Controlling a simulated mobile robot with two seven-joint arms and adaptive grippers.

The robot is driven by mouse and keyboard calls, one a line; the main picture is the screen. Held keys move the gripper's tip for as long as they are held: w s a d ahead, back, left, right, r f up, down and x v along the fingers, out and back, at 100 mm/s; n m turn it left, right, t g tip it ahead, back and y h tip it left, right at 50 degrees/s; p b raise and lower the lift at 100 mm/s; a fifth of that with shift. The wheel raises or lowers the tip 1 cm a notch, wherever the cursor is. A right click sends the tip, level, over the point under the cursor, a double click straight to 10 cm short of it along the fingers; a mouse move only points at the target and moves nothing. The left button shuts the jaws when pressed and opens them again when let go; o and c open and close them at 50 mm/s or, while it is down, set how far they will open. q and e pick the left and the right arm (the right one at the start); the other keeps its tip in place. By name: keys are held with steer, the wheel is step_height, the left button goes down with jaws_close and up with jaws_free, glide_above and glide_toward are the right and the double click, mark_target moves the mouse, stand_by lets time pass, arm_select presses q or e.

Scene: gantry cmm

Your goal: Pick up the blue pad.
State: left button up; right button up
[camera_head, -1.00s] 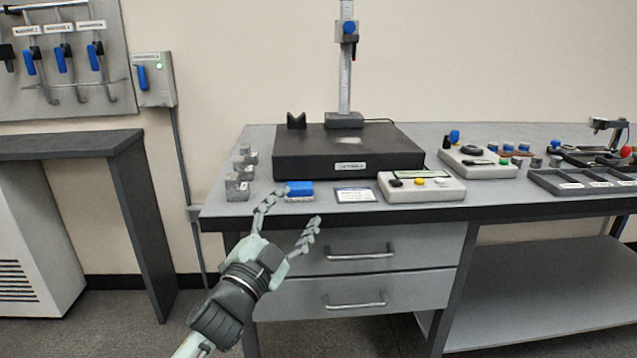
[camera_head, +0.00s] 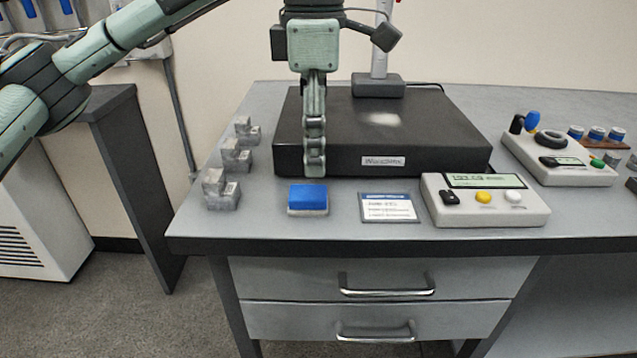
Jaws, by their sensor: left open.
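The blue pad (camera_head: 308,197) lies on the grey bench top (camera_head: 265,223), near its front edge. It has a blue top and a pale lower layer. My left gripper (camera_head: 314,168) points straight down above and just behind the pad, in front of the black surface plate. It is open and empty, seen edge-on, so one finger largely hides the other. The fingertips look apart from the pad; the exact height gap is hard to tell. My right gripper is not in view.
The black plate (camera_head: 430,155) stands behind the pad. Small metal blocks (camera_head: 222,190) stand to the left. A label card (camera_head: 388,208) and a control box with buttons (camera_head: 484,207) lie to the right. Bare bench surrounds the pad's front and left.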

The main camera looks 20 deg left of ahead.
mark_target(308, 192)
arm_select(q)
steer(key=f, duration=0.3)
steer(key=a+f, duration=0.1)
steer(key=f, duration=0.2)
steer(key=shift+s+a+f+p, duration=0.15)
steer(key=shift+p, duration=0.25)
steer(key=shift+f, duration=0.55)
steer(key=c, duration=1.4)
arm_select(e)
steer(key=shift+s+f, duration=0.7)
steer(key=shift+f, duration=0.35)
